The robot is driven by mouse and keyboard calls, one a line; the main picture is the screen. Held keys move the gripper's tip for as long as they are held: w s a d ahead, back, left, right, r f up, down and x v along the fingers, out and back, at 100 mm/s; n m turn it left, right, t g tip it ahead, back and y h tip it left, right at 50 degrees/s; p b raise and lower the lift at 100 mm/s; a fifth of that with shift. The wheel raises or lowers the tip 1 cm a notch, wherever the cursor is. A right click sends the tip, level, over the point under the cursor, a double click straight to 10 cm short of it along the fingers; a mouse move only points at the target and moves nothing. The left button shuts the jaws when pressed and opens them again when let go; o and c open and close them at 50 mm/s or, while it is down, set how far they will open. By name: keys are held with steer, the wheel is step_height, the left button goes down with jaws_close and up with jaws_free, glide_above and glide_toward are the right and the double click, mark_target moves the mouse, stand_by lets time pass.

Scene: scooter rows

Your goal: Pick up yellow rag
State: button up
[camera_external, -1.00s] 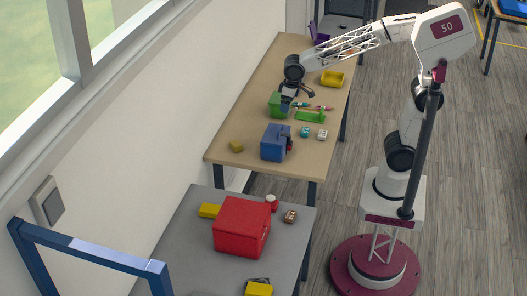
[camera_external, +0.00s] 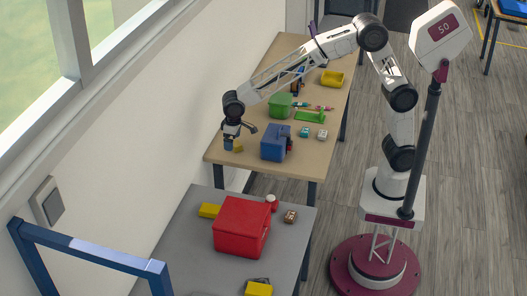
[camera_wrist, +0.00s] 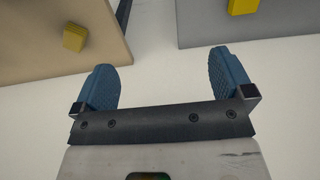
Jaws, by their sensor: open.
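A small yellow block-like thing with layered ridges, which looks like the folded yellow rag (camera_external: 238,146), lies near the front left corner of the wooden table (camera_external: 222,158). In the wrist view the rag (camera_wrist: 75,37) is at the upper left, ahead of and left of the fingers, and apart from them. My gripper (camera_external: 230,146) hangs beside the rag in the outside view and partly overlaps it there. In the wrist view my gripper (camera_wrist: 164,65) is open and empty, with blue fingers wide apart over the pale gap beside the tables.
A grey table (camera_external: 180,243) in front holds a red box (camera_external: 241,227) and a yellow item (camera_external: 209,210). A blue box (camera_external: 274,143) and green bin (camera_external: 280,105) stand on the wooden table. The wall is close on the left.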

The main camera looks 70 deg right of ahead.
steer(key=w+a+f, duration=0.4)
steer(key=a+f, duration=0.2)
steer(key=a, duration=0.3)
glide_above(202, 207)
steer(key=shift+g, duration=0.4)
steer(key=f, duration=1)
steer(key=shift+s+a+f, duration=0.15)
steer(key=shift+s, duration=0.1)
steer(key=shift+f, duration=0.1)
steer(key=shift+f, duration=1.2)
steer(key=shift+f, duration=0.1)
steer(key=shift+w+f, duration=0.15)
steer(key=shift+f, duration=1.1)
steer(key=shift+w+f, duration=0.1)
steer(key=shift+f, duration=1.15)
steer(key=c, duration=1)
